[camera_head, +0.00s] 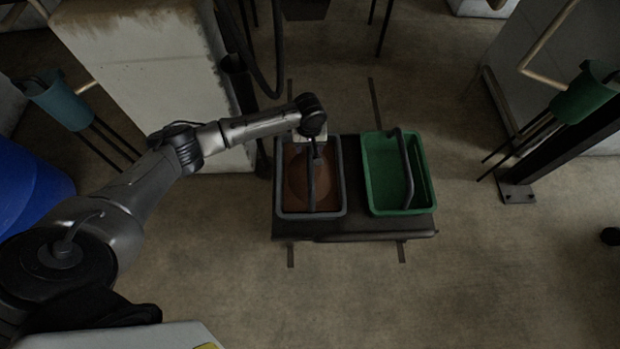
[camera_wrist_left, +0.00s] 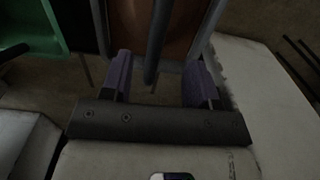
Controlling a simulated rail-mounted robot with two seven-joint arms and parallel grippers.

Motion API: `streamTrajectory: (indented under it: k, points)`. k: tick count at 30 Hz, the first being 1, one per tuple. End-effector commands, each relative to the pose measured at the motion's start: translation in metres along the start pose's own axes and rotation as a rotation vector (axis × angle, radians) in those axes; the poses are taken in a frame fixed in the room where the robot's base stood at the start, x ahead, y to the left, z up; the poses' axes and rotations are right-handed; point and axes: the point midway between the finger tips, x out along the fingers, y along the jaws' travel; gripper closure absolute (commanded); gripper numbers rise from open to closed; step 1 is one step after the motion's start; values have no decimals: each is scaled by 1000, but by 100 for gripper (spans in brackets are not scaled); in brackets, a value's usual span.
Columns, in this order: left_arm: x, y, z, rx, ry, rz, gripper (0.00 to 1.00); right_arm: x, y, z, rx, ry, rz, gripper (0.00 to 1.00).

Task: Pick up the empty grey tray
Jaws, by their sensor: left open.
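The grey tray (camera_head: 279,185) sits on the left half of a low dark stand, its grey handle (camera_head: 312,183) running lengthwise over the middle. Its inside looks brown with a rounded shape; I cannot tell whether that is contents or the tray's floor. My left gripper (camera_head: 313,143) is over the tray's far end, at the handle. In the left wrist view, its two purple fingers (camera_wrist_left: 160,82) are open, with the handle (camera_wrist_left: 157,40) appearing between them and the tray's rim (camera_wrist_left: 207,25) beyond. Contact with the handle cannot be judged. My right gripper is not in view.
A green tray (camera_head: 378,165) with a dark handle stands to the right on the same dark stand (camera_head: 350,230). A pale block (camera_head: 150,70) is behind on the left, with a black hose (camera_head: 270,85) beside it. Floor in front is clear.

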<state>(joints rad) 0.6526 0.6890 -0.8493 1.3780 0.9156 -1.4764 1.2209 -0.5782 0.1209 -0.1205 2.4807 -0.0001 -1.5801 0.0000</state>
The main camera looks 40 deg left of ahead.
Motion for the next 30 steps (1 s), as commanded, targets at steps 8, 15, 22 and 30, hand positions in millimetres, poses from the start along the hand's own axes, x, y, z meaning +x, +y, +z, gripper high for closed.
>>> streamTrajectory:
  k: [8, 15, 22, 30]
  points:
    - [47, 1, 1, 2, -1, 1, 45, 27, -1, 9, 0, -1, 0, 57]
    - [58, 1, 1, 4, 0, 2, 45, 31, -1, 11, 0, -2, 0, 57]
    - [67, 1, 0, 4, 0, 3, 45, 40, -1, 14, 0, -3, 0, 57]
    - [97, 1, -2, 4, 1, 0, 45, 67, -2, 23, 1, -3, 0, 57]
